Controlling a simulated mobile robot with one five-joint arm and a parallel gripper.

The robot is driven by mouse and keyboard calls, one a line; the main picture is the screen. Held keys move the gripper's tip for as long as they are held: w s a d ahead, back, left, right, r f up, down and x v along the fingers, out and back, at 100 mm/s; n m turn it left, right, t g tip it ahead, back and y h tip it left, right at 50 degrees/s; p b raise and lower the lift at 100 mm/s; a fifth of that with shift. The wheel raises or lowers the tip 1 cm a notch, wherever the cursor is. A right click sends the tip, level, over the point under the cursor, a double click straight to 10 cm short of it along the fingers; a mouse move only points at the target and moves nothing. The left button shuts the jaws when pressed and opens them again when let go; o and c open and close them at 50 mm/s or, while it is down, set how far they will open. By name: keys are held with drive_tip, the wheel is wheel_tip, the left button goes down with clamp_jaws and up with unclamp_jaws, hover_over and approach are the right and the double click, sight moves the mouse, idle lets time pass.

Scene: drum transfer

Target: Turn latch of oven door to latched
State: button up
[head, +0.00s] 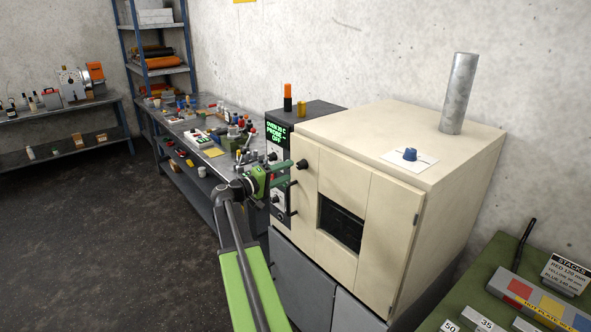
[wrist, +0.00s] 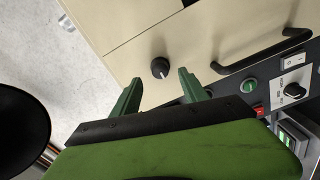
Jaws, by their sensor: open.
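The cream oven door (head: 305,190) is closed against the oven front, with a dark window in it. A round black latch knob (head: 302,163) sits on the upper left of the door. It also shows in the wrist view (wrist: 160,68), with a small light mark on it. My gripper (head: 288,172) is in front of the door's left edge, close to the knob. In the wrist view its two green fingers (wrist: 159,77) are apart and empty, with the knob just beyond and between their tips. I cannot tell whether they touch it.
A black bar handle (wrist: 262,55) stands out from the door near the dark control panel (head: 277,155), which has a dial (wrist: 293,91) and a green button (wrist: 249,86). A cluttered workbench (head: 182,125) is at left. A green table (head: 490,275) is at lower right.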

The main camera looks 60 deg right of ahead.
drive_tip(key=v, duration=1.1)
drive_tip(key=shift+a, duration=0.35)
drive_tip(key=shift+w, duration=0.1)
drive_tip(key=w+a+f+n+t+y, duration=0.1)
drive_tip(key=w+a+f+t, duration=0.15)
drive_tip(key=a, duration=0.45)
drive_tip(key=w+a+f+n+t+y, duration=0.1)
drive_tip(key=w+a+f, duration=0.2)
drive_tip(key=a, duration=0.4)
drive_tip(key=w+a+f+n+t+y, duration=0.1)
drive_tip(key=w+a+f+t+y, duration=0.15)
drive_tip(key=a, duration=0.45)
drive_tip(key=s+a+f+n+y, duration=0.1)
drive_tip(key=a+f+y, duration=0.3)
drive_tip(key=a, duration=0.6)
drive_tip(key=s+a+f+n+y, duration=0.1)
drive_tip(key=a+f+y, duration=0.3)
drive_tip(key=a, duration=0.7)
drive_tip(key=s+a+f+n+y, duration=0.1)
drive_tip(key=s+a+f+y, duration=0.2)
drive_tip(key=a+f, duration=0.4)
drive_tip(key=a+y, duration=0.1)
drive_tip(key=a, duration=0.2)
drive_tip(key=shift+s+a+f+n+y, duration=0.2)
drive_tip(key=shift+a+f+n+y, duration=0.1)
drive_tip(key=shift+a+f+y, duration=0.05)
